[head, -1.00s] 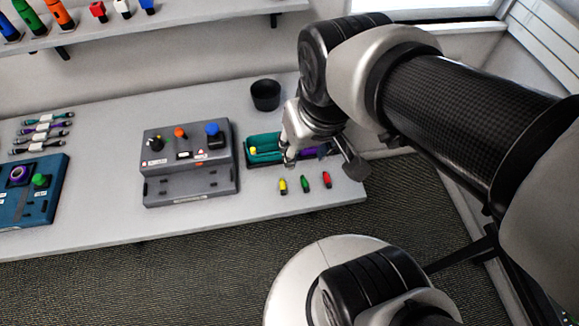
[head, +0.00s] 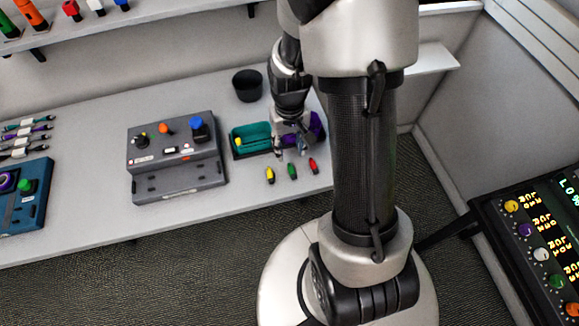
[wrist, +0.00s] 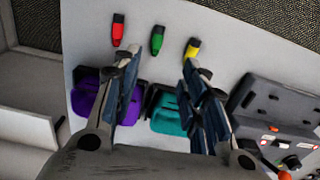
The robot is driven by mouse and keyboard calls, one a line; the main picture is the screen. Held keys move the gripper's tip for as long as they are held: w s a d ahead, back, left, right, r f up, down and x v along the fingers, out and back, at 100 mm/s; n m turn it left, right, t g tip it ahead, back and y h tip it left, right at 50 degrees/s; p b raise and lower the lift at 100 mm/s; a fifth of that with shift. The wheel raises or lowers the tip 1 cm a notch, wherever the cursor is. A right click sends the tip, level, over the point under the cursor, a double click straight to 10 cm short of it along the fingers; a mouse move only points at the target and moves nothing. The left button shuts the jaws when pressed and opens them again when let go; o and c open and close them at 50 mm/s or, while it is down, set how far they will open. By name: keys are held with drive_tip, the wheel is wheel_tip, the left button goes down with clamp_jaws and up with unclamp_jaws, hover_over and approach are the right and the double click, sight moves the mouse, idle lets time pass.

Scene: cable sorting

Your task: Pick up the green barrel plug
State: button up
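The green barrel plug (head: 292,171) lies on the white table near its front edge, between a yellow plug (head: 270,175) and a red plug (head: 313,165). The green barrel plug also shows in the wrist view (wrist: 157,41), apart from my fingers and beyond their tips. My gripper (wrist: 160,68) is open and empty, with its two fingers spread to either side of the green plug's line. In the head view my gripper (head: 283,150) is just behind the plugs, over the bins.
A teal bin (head: 251,144) with a yellow piece in it and a purple bin (head: 317,124) stand behind the plugs. A grey control box (head: 178,184) is to the left. A black cup (head: 247,86) stands at the back. The table strip around the plugs is clear.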

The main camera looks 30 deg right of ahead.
drive_tip(key=b, duration=0.2)
hover_over(291, 169)
drive_tip(key=f, duration=0.6)
drive_tip(key=shift+a+f, duration=0.25)
drive_tip(key=shift+f, duration=0.05)
drive_tip(key=f, duration=0.1)
drive_tip(key=f+b, duration=0.1)
drive_tip(key=f, duration=0.3)
drive_tip(key=shift+d+f+b, duration=0.15)
drive_tip(key=shift+d+b, duration=0.15)
drive_tip(key=shift+c, duration=0.4)
clamp_jaws()
